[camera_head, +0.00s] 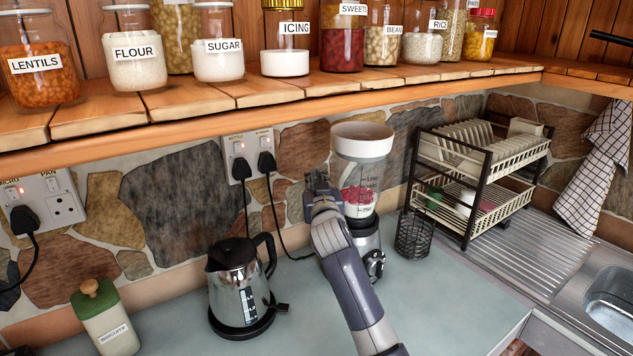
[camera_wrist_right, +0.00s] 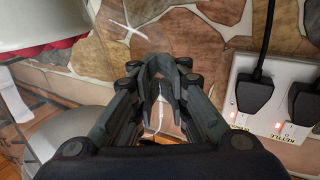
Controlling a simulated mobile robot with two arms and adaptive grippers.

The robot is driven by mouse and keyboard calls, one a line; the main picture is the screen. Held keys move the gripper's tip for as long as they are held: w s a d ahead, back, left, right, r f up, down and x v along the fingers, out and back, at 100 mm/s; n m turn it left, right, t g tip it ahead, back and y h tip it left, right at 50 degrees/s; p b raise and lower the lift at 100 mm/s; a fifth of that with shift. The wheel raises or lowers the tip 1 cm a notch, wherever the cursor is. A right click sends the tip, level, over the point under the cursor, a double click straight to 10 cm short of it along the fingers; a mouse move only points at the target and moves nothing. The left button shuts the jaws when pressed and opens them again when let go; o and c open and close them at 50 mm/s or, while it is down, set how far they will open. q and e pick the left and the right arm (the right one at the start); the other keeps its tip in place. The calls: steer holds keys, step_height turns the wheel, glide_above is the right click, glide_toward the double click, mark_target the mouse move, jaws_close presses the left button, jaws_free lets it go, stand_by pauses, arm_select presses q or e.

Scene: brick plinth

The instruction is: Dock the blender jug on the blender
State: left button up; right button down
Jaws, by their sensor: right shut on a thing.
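The blender jug (camera_head: 366,172) is clear with a wide pale top and red contents low inside. It looks upright, directly above the blender base (camera_head: 368,250) on the counter. I cannot tell whether its dark collar is seated or slightly above the base. My right gripper (camera_head: 320,184) is at the jug's left side, shut on the jug, seemingly at its handle. In the right wrist view the gripper (camera_wrist_right: 161,78) is closed in, with the jug's pale top (camera_wrist_right: 62,22) at upper left; the held part is hard to see. My left gripper is not in view.
A kettle (camera_head: 238,285) stands left of the blender. A black wire basket (camera_head: 413,236) and a dish rack (camera_head: 480,165) stand right. A wooden shelf (camera_head: 250,97) with several jars overhangs behind. Plugs and cables (camera_head: 267,165) hang on the wall.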

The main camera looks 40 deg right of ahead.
steer(key=shift+r, duration=0.1)
steer(key=c, duration=1.8)
jaws_free()
steer(key=shift+s+a, duration=0.1)
steer(key=shift+s, duration=0.05)
steer(key=shift+f, duration=0.4)
steer(key=p+v, duration=0.2)
steer(key=v, duration=0.9)
steer(key=shift+r, duration=0.15)
